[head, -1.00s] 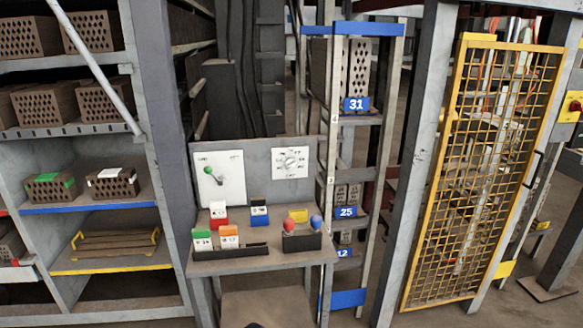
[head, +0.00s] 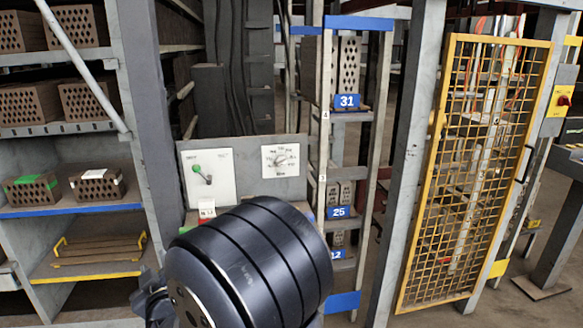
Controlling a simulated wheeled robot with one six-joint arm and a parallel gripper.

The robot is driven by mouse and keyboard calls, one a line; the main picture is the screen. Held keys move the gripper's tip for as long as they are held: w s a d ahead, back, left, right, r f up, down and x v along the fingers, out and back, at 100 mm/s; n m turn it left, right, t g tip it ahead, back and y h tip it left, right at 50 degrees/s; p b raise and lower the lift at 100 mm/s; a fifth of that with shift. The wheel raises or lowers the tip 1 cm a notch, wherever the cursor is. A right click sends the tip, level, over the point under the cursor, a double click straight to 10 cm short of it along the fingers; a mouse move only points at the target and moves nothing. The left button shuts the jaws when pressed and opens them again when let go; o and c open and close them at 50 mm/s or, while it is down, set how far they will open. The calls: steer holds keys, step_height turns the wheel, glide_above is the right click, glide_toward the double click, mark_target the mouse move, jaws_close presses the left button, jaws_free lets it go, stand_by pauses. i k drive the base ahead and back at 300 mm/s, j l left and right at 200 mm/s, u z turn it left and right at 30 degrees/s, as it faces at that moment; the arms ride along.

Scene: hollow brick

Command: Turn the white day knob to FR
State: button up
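The white day knob sits on a square white dial plate (head: 281,160) on the right part of the grey upright panel. Small dark marks ring the knob, but they are too small to read, so I cannot tell which day it points to. My arm's thick black link fills the lower middle of the head view, below and in front of the panel, apart from the knob in the picture. I cannot make out my gripper's fingers; a small dark part shows at the link's lower left, but I cannot tell what it is.
My arm hides most of the bench below. Shelves with hollow bricks (head: 35,189) stand left, a numbered rack (head: 323,100) right, and a yellow mesh gate (head: 475,170) farther right.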

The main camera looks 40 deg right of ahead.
mark_target(282, 160)
steer(key=l+z, duration=0.1)
steer(key=z, duration=1.1)
steer(key=i+z, duration=0.1)
steer(key=z, duration=0.5)
steer(key=i+z, duration=0.1)
steer(key=z, duration=1.1)
steer(key=i+z, duration=0.1)
steer(key=z, duration=1.1)
steer(key=j+z, duration=0.15)
steer(key=z, duration=0.45)
steer(key=i+j, duration=0.1)
steer(key=j, duration=0.25)
steer(key=j+u, duration=0.1)
steer(key=j, duration=0.2)
steer(key=j+u, duration=0.1)
steer(key=u, duration=0.4)
steer(key=j+u, duration=0.1)
steer(key=u, duration=0.95)
steer(key=i+j+u, duration=0.1)
steer(key=u, duration=0.9)
steer(key=i+u, duration=0.1)
steer(key=u, duration=0.4)
steer(key=i+u, duration=0.1)
steer(key=u, duration=0.95)
